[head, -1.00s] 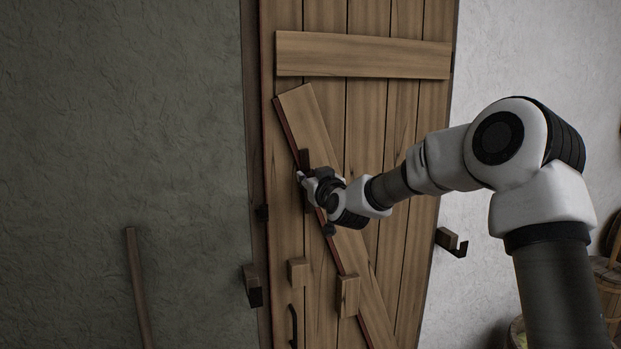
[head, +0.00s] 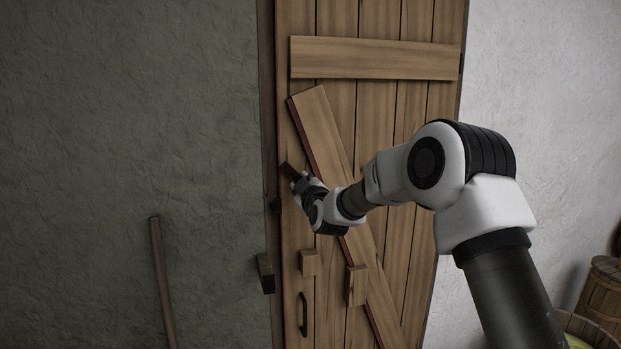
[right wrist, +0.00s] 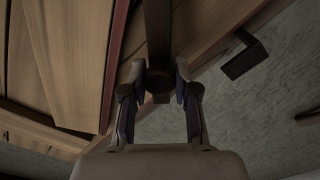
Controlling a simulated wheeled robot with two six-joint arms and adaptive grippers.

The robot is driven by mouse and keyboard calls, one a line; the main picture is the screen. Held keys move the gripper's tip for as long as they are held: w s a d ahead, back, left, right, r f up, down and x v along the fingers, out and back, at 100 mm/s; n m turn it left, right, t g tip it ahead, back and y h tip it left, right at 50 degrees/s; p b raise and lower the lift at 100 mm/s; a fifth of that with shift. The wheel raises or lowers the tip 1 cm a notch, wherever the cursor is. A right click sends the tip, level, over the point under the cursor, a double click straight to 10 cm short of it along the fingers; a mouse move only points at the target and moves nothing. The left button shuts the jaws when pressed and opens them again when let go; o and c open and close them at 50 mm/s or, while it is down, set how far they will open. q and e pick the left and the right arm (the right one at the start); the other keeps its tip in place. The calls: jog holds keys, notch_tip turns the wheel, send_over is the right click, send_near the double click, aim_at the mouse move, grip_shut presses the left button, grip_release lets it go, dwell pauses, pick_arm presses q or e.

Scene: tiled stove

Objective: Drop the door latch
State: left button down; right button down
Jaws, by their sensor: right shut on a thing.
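The plank door (head: 375,120) stands upright, with a diagonal brace (head: 322,125) across it. My right gripper (head: 299,182) is in front of the door's left edge, shut on a dark wooden bar (head: 290,171), likely the latch bar. In the head view only the bar's short tilted end shows; my gripper hides the rest. In the right wrist view the bar (right wrist: 158,28) runs up from between the fingers (right wrist: 160,76). Two wooden keeper blocks (head: 309,262) (head: 356,285) sit lower on the door. A catch with a dark hook (head: 265,273) is on the frame to the left. My left gripper is out of view.
A black handle (head: 303,314) is low on the door's left side. A wooden stick (head: 162,280) leans at the grey wall (head: 130,110). A barrel (head: 603,292) stands at the lower right. The space before the left wall is mostly clear.

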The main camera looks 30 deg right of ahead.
jog(key=f+n, duration=0.1)
jog(key=a+f+n, duration=0.1)
jog(key=n, duration=0.1)
jog(key=a+f+n, duration=0.1)
jog(key=shift+w+n, duration=0.25)
jog(key=shift+n, duration=0.05)
jog(key=f+n, duration=0.1)
jog(key=n, duration=0.1)
jog(key=shift+a+f+n, duration=0.3)
jog(key=shift+a+f, duration=0.05)
jog(key=shift+f, duration=0.05)
jog(key=shift+f+n, duration=0.95)
jog(key=shift+n, duration=0.25)
jog(key=c, duration=0.9)
grip_release()
jog(key=shift+w+a, duration=0.1)
jog(key=v, duration=1.2)
jog(key=shift+f, duration=0.15)
